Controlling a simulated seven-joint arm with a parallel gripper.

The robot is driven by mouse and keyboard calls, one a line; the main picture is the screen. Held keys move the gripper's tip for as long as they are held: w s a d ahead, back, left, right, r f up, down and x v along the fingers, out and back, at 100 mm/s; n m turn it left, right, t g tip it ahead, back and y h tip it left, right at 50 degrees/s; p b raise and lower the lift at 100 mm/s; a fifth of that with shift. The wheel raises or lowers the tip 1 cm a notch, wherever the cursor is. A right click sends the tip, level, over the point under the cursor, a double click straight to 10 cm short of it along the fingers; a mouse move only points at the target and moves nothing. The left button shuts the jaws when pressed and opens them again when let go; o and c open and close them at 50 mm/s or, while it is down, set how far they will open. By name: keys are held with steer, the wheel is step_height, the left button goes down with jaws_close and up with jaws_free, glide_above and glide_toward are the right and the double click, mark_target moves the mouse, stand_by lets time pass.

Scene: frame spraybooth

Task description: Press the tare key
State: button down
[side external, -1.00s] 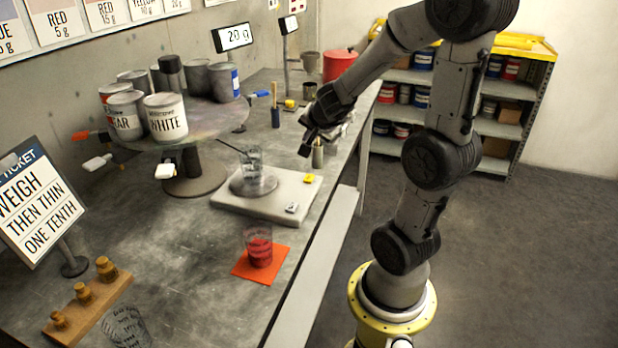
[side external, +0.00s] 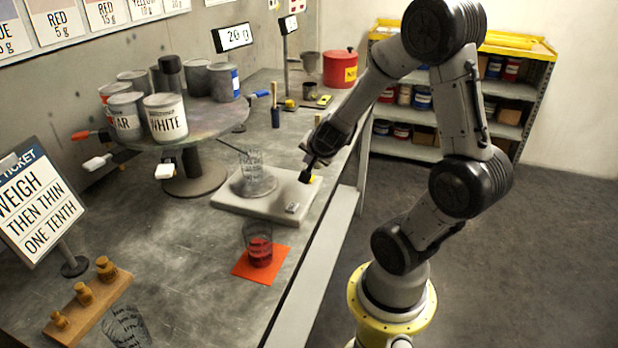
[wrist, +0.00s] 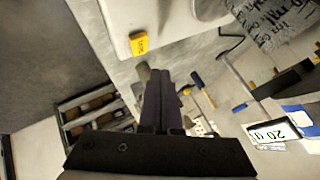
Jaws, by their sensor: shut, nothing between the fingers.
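The scale (side external: 235,201) is a pale slab on the bench with a round pan carrying a clear printed cup (side external: 255,175). Its yellow key (side external: 313,179) is at the far right corner, partly hidden by my gripper; a grey key (side external: 292,207) is at the near right corner. In the wrist view, the yellow key (wrist: 138,43) bears small lettering that looks like TARE. My gripper (side external: 306,178) is shut and empty, pointing down close to the yellow key. In the wrist view, the fingertips (wrist: 160,75) are just below the key in the picture; I cannot tell whether they touch.
A glass with red paint (side external: 259,250) stands on an orange mat (side external: 245,270) in front of the scale. A turntable (side external: 215,122) with several paint cans is to the left. A display (side external: 233,37) reads about 20 g. The bench's right edge is near my gripper.

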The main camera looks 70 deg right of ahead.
steer(key=shift+f, duration=1.15)
steer(key=shift+f, duration=0.15)
stand_by(1.2)
steer(key=shift+f, duration=0.3)
steer(key=shift+f, duration=0.45)
stand_by(0.8)
steer(key=shift+r, duration=0.85)
steer(key=shift+r, duration=2.5)
